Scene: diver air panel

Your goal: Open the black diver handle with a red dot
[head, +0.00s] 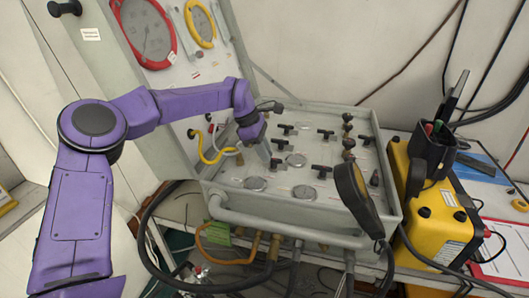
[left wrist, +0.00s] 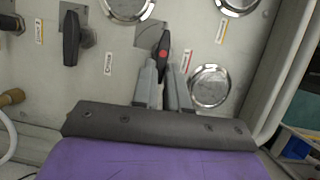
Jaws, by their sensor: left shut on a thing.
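The black diver handle with a red dot (left wrist: 163,45) is in the upper middle of the left wrist view, on the grey panel. It stands nearly upright there, tilted slightly. My left gripper (left wrist: 162,68) has its two grey fingers on either side of the handle's lower part and is shut on it. In the head view my left gripper (head: 269,153) reaches down onto the left part of the air panel (head: 233,173). The red dot cannot be made out there. My right gripper is not in view.
Another black handle (left wrist: 71,38) stands to the left in the wrist view. A round gauge (left wrist: 210,87) lies just right of the fingers. In the head view a black handset (head: 357,199) hangs over the panel's front right, beside a yellow case (head: 438,212).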

